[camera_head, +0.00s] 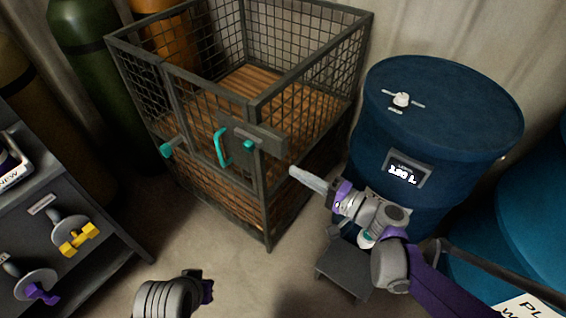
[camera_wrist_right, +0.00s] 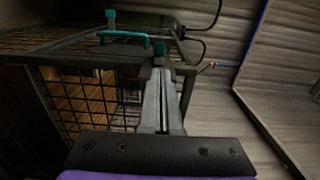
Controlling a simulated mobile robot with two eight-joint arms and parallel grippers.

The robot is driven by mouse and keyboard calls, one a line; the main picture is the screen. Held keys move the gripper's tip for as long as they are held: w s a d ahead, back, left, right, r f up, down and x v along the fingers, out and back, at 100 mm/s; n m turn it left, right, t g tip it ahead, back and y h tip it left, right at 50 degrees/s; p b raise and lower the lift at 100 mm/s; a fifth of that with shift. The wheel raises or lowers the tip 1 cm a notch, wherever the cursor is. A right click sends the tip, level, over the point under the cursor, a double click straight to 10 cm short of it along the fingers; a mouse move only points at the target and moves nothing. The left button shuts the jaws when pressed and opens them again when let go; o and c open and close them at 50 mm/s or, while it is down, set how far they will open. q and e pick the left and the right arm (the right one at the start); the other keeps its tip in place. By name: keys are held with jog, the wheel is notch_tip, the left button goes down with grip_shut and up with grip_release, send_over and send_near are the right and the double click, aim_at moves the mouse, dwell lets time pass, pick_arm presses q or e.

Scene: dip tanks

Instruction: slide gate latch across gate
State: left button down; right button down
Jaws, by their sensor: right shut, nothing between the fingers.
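The wire-mesh cage (camera_head: 258,108) has a front gate with a teal pull handle (camera_head: 220,147), which also shows in the right wrist view (camera_wrist_right: 124,35). A dark latch plate (camera_head: 266,136) crosses the gate's right edge and corner post, with a small teal knob (camera_head: 248,144). The knob appears just beyond the fingertips in the wrist view (camera_wrist_right: 159,48). My right gripper (camera_head: 293,172) is shut and empty, right of the corner post; contact cannot be told. My left gripper (camera_head: 208,288) is low in the head view, away from the cage; its fingers are unclear.
A second teal knob (camera_head: 167,151) sits at the gate's left side. A blue drum (camera_head: 440,105) stands right of the cage. A small dark stool (camera_head: 343,268) is below my right arm. A grey shelf unit (camera_head: 95,215) stands left. Floor between is clear.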

pick_arm(q)
jog(key=shift+r, duration=0.1)
pick_arm(e)
jog(key=shift+v, duration=1.15)
